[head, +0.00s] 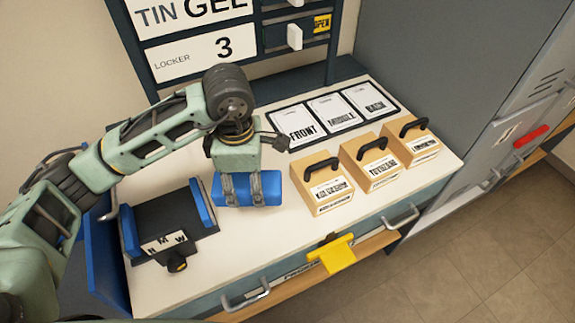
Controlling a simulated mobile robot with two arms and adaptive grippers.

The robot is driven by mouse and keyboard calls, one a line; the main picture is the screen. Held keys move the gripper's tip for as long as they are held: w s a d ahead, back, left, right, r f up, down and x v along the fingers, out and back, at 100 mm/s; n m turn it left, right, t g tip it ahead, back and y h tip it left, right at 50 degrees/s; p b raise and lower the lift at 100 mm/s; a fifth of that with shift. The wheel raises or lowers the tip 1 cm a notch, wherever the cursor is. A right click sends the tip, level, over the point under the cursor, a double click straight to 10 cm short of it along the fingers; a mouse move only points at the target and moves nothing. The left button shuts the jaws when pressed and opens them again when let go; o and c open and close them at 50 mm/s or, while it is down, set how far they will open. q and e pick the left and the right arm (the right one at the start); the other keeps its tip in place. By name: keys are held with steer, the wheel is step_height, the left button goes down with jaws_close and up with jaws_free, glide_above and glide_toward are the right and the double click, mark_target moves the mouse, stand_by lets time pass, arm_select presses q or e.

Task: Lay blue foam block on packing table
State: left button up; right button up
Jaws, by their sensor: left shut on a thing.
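The blue foam block (262,188) is in the head view, at the middle of the packing table (237,240). My left gripper (250,200) points down over the block with its fingers against it, shut on it. The block is on or just above the white table top; I cannot tell whether it touches. Part of the block is hidden behind the fingers. My right gripper is not in view.
A black fixture with blue side pads (165,222) stands left of the block. Three wooden boxes with black handles (372,160) stand to the right, before white cards (335,112). A yellow tab (332,254) sticks out at the front edge. Grey lockers (480,110) stand at right.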

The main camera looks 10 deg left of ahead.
arm_select(q)
steer(key=shift+w+d+f+n, duration=0.1)
steer(key=shift+f+n, duration=0.2)
steer(key=shift+n, duration=0.25)
steer(key=shift+d+f+n, duration=0.1)
steer(key=shift+f+n, duration=0.2)
steer(key=shift+n, duration=0.25)
steer(key=shift+f+n, duration=0.2)
steer(key=shift+n, duration=0.5)
steer(key=shift+w+d+f+n, duration=0.1)
steer(key=shift+d+f+n, duration=0.1)
steer(key=shift+f+n, duration=0.75)
steer(key=shift+m, duration=0.25)
step_height(320, 180, down, 4)
steer(key=shift+f+p, duration=0.2)
steer(key=shift+p, duration=0.3)
step_height(320, 180, down, 4)
steer(key=shift+r+p, duration=0.1)
steer(key=shift+p, duration=0.35)
steer(key=shift+f, duration=0.25)
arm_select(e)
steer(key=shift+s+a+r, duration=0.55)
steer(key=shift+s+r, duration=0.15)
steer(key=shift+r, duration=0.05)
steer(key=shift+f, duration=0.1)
